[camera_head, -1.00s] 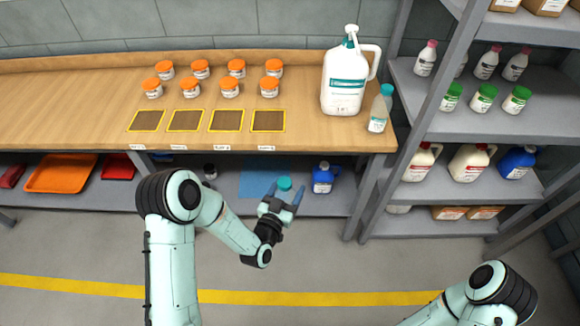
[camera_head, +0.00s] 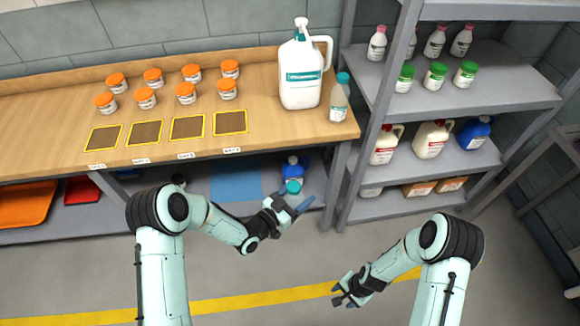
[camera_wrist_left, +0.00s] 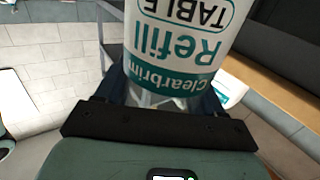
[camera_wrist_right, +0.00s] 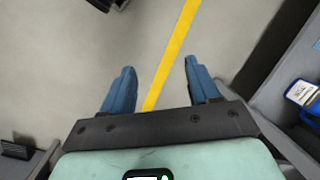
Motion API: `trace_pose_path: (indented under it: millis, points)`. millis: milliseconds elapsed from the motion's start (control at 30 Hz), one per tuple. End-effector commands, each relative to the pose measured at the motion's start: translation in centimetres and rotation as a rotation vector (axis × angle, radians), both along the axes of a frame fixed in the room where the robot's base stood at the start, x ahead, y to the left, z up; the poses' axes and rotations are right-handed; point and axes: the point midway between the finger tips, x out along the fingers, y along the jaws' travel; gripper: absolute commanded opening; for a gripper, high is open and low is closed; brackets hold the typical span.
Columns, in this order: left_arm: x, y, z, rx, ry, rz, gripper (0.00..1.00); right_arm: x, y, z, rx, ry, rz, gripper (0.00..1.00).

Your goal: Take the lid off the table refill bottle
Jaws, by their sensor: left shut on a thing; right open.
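The table refill bottle (camera_wrist_left: 185,45) fills the top of the left wrist view, white with a teal band reading "Clearbrim Refill TABLE" upside down. My left gripper (camera_head: 292,199) is shut on it, in front of the bench's lower shelf. In the head view its teal lid (camera_head: 293,187) shows on top between the fingers; the body is mostly hidden. My right gripper (camera_head: 349,291) is open and empty over the floor, below and to the right of the left one. Its spread fingers also show in the right wrist view (camera_wrist_right: 160,88).
The bench (camera_head: 60,125) carries several orange-lidded jars, a white jug (camera_head: 301,78) and a teal-capped bottle (camera_head: 340,100). A blue bottle (camera_head: 294,170) stands on the lower shelf behind my left gripper. Shelving (camera_head: 500,85) with bottles stands right. The floor between my arms is clear.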

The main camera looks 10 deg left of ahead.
Motion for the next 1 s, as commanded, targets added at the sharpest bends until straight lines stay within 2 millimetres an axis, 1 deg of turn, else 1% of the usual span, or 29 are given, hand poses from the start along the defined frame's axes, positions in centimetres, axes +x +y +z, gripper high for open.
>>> trace_pose_path:
  millis: [33, 100, 167, 200, 267, 300, 367, 400, 467, 500, 567, 600, 667, 700, 767, 800, 867, 900, 933, 1000]
  points:
    - [0.0, 0.0, 0.0, -0.001, -0.001, 0.000, 0.00, 2.9, 0.2, 0.8, -0.017, -0.010, -0.053, 0.60]
    - [0.0, 0.0, 0.0, -0.001, -0.001, 0.001, 0.00, 6.1, 0.4, 2.0, -0.036, -0.007, -0.140, 0.60]
    - [0.0, 0.0, 0.0, -0.001, -0.001, 0.001, 0.00, 8.8, 0.9, 3.4, -0.049, -0.008, -0.213, 0.60]
    - [0.0, 0.0, 0.0, -0.001, -0.001, 0.001, 0.00, 10.5, 1.2, 4.4, -0.056, -0.009, -0.262, 0.60]
    - [0.0, 0.0, 0.0, -0.001, -0.001, 0.001, 0.00, 12.9, 1.7, 6.1, -0.065, -0.010, -0.335, 0.60]
    - [0.0, 0.0, 0.0, -0.001, -0.001, 0.001, 0.00, 14.4, 2.2, 7.3, -0.067, -0.013, -0.382, 0.60]
    - [0.0, 0.0, 0.0, -0.001, -0.001, 0.001, 0.00, 16.5, 3.0, 9.3, -0.070, -0.017, -0.451, 0.60]
    - [0.0, 0.0, 0.0, 0.000, -0.001, 0.001, 0.00, 17.8, 3.6, 10.7, -0.070, -0.019, -0.496, 0.60]
    - [0.0, 0.0, 0.0, 0.000, -0.001, 0.001, 0.00, 19.6, 4.5, 12.9, -0.069, -0.022, -0.563, 0.60]
    - [0.0, 0.0, 0.0, 0.000, -0.001, 0.001, 0.00, 20.7, 5.2, 14.4, -0.067, -0.026, -0.607, 0.60]
    - [0.0, 0.0, 0.0, 0.000, -0.001, 0.001, 0.00, 22.2, 6.2, 16.8, -0.061, -0.029, -0.671, 0.60]
    - [0.0, 0.0, 0.0, 0.000, -0.001, 0.001, 0.00, 23.1, 6.9, 18.5, -0.057, -0.032, -0.714, 0.60]
    - [0.0, 0.0, 0.0, 0.000, -0.001, 0.001, 0.00, 24.2, 8.0, 21.1, -0.048, -0.036, -0.776, 0.60]
    - [0.0, 0.0, 0.0, 0.000, -0.001, 0.002, 0.00, 24.9, 8.7, 22.8, -0.041, -0.036, -0.816, 0.60]
    - [0.0, 0.0, 0.0, -0.001, -0.001, 0.002, 0.00, 25.6, 9.9, 25.4, -0.031, -0.035, -0.877, 0.60]
    - [0.0, 0.0, 0.0, 0.000, -0.001, 0.002, 0.00, 25.9, 10.8, 27.2, -0.027, -0.030, -0.918, 0.60]
    - [0.0, 0.0, 0.0, -0.001, -0.001, 0.001, 0.00, 26.0, 12.3, 29.9, -0.024, -0.017, -0.982, 0.60]
    - [0.0, 0.0, 0.0, 0.000, -0.001, 0.001, 0.00, 25.8, 13.3, 31.6, -0.026, -0.003, -1.025, 0.60]
    - [0.0, 0.0, 0.0, 0.000, -0.001, 0.002, 0.00, 25.7, 14.0, 32.9, -0.028, 0.007, -1.061, 0.60]
    - [0.0, 0.0, 0.0, 0.000, -0.001, 0.002, 0.00, 24.8, 15.7, 35.4, -0.049, 0.044, -1.174, 0.60]
